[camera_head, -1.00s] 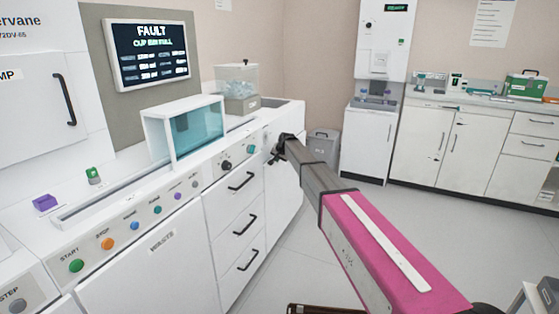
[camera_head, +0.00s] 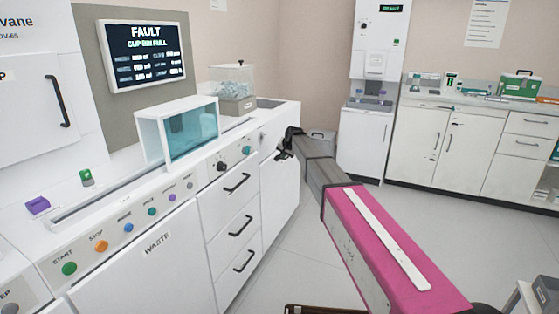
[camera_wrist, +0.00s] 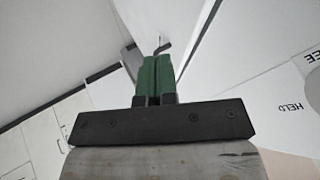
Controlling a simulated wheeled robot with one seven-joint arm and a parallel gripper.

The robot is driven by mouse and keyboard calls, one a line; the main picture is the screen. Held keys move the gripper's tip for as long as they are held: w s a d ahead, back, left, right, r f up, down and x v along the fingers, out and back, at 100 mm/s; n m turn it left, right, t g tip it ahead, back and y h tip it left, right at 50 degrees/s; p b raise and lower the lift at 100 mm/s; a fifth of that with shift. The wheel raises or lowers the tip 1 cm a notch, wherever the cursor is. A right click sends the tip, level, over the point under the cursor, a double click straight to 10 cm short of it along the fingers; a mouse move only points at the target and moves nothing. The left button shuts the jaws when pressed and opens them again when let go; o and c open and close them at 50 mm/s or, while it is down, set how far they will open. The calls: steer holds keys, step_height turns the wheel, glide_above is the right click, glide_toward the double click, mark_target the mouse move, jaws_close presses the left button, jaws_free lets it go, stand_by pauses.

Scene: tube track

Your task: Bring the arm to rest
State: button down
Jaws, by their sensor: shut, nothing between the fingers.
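My arm, with its pink and grey links, reaches forward from the lower right of the head view. My gripper (camera_head: 283,150) is at its far end, beside the right end of the white machine counter (camera_head: 278,190). In the wrist view my gripper (camera_wrist: 157,62) shows two green fingers pressed together, with nothing between them. A dark hooked thing shows just past the fingertips; I cannot tell whether they touch it.
The screen (camera_head: 143,53) reads FAULT, CUP BIN FULL. Drawers (camera_head: 240,222) and the WASTE door (camera_head: 150,262) front the machine. White cabinets (camera_head: 460,150) line the back right. The floor (camera_head: 440,220) right of my arm is clear.

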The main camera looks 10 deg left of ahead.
steer(key=s+d+f+g+h, duration=0.1)
steer(key=s+d+f, duration=0.4)
steer(key=s+d, duration=0.5)
steer(key=s+d+f+n+g+h, duration=0.1)
steer(key=s+d+f+g, duration=0.2)
steer(key=s, duration=1.8)
steer(key=s+d+f+n+g+h, duration=0.1)
steer(key=s+d+f+g+h, duration=0.1)
steer(key=s+d+f, duration=0.7)
steer(key=s+d, duration=0.6)
steer(key=d, duration=0.4)
steer(key=shift+s+d+f, duration=0.15)
steer(key=shift+s+f, duration=0.1)
steer(key=shift+s, duration=0.1)
